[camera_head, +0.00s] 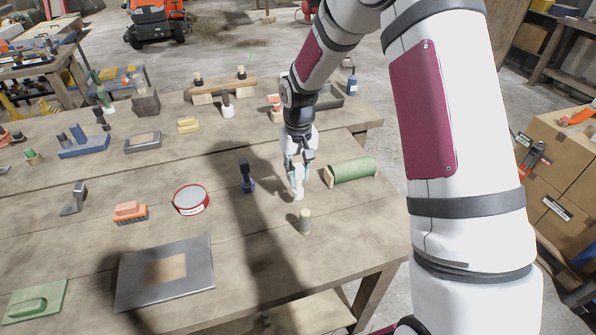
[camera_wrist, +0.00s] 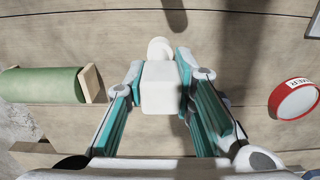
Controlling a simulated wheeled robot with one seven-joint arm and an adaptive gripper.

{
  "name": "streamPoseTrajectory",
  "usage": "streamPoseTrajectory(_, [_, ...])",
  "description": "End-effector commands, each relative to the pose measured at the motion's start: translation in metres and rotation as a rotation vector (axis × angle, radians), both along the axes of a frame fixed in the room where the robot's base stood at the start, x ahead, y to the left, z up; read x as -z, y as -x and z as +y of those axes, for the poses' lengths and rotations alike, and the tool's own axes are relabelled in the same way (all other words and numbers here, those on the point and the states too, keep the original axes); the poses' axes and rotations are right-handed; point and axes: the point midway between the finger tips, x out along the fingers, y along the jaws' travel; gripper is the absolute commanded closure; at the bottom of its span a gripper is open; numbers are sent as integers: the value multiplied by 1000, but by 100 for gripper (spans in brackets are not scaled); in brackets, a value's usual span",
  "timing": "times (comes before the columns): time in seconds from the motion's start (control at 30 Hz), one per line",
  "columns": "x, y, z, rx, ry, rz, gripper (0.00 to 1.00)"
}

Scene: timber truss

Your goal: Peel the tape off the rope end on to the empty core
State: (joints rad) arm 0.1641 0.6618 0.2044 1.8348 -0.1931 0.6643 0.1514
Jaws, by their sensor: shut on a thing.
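My gripper (camera_head: 297,168) points down over the right part of the workbench. Its fingers are shut on a white block-like piece (camera_wrist: 161,88), which also shows below the fingers in the head view (camera_head: 297,193). A pale round shape (camera_wrist: 160,48) lies just beyond the block in the wrist view; I cannot tell whether it belongs to the same piece. A short tan cylinder (camera_head: 305,222) stands upright, apart from the gripper, on the near side. I cannot make out a rope end, tape or an empty core for certain.
A green roll with wooden ends (camera_head: 352,170) lies close right of the gripper. A dark blue upright piece (camera_head: 247,180) and a red-rimmed tin (camera_head: 191,199) stand to the left. A grey plate (camera_head: 190,287) lies nearer. Bare wood surrounds the tan cylinder.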

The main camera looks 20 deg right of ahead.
Motion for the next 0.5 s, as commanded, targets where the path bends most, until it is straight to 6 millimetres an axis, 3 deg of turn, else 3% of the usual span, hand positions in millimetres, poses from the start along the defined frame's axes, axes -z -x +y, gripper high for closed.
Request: streamPoseTrajectory(0.5, [-2, 14, 1, 0, 0, 1, 100])
